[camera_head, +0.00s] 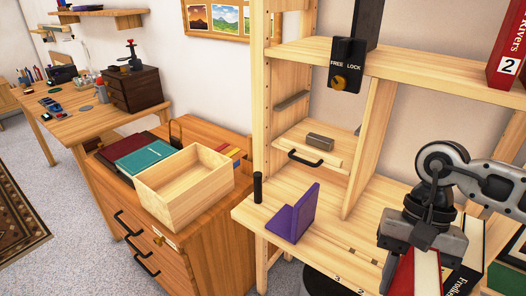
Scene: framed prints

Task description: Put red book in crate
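The crate (160,205) is an open, empty light-wood box on top of a wooden drawer cabinet, left of centre. A red book (405,276) with pale pages stands at the lower right edge of the view, its lower part cut off. My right gripper (423,255) comes in from the right and is over this book, with a finger on either side of it. I cannot tell whether the fingers press on it. Another red book (508,45), marked 2, stands on the upper shelf at the right. My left gripper is not in view.
A black book (468,262) stands just right of the gripper, with a green one (505,278) beyond. A purple bookend (293,214) stands on the wooden desk (340,235) between gripper and crate. A shelf upright (372,145) rises behind. Teal (144,158) and dark red books lie behind the crate.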

